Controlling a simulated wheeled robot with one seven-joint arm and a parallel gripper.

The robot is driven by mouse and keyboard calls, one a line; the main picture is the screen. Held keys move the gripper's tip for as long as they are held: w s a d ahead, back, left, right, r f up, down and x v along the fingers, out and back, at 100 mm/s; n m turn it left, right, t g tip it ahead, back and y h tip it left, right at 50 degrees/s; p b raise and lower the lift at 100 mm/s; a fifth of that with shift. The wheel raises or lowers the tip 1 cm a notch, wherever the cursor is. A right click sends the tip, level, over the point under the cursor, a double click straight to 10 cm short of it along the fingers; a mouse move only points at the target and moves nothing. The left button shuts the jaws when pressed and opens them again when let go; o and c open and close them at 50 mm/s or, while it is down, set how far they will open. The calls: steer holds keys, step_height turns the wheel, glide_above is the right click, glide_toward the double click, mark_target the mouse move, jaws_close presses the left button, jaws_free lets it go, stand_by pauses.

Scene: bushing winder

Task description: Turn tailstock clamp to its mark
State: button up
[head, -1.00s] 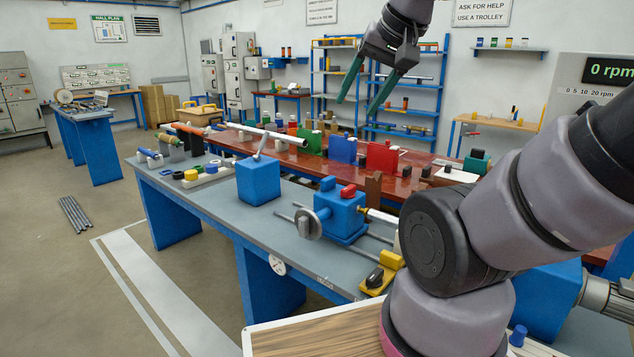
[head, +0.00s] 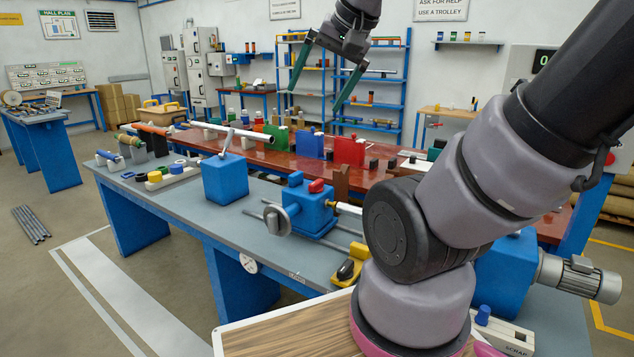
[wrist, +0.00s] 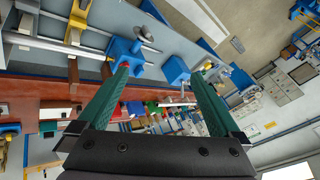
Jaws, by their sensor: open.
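The tailstock is a blue block (head: 308,212) on the grey bench, with a handwheel (head: 277,220) on its left and a spindle toward the right. The clamp, a red lever (head: 316,186), sits on top of the tailstock; its mark cannot be made out. The tailstock also shows in the wrist view (wrist: 127,55), beyond one fingertip. My gripper (head: 322,88) is open and empty, with two green fingers spread. It is high above the benches, well clear of the tailstock. The wrist view shows the open fingers too (wrist: 160,80).
Another blue block with a lever (head: 225,178) stands left of the tailstock on the grey bench (head: 190,205). A yellow-based black knob (head: 350,268) is at the front edge. Behind, a red bench (head: 285,158) carries several coloured parts. The air around my gripper is free.

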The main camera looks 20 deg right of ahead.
steer(key=w+d+f+m+g+y, duration=0.1)
steer(key=w+d+f+m, duration=0.1)
steer(key=w+m, duration=0.6)
steer(key=m+g+h, duration=0.1)
steer(key=m+g, duration=0.1)
steer(key=m, duration=1.4)
glide_above(317, 181)
steer(key=s+d, duration=0.2)
steer(key=s, duration=0.2)
step_height(317, 181, down, 24)
steer(key=x, duration=1)
steer(key=shift+w, duration=0.1)
steer(key=c, duration=1.1)
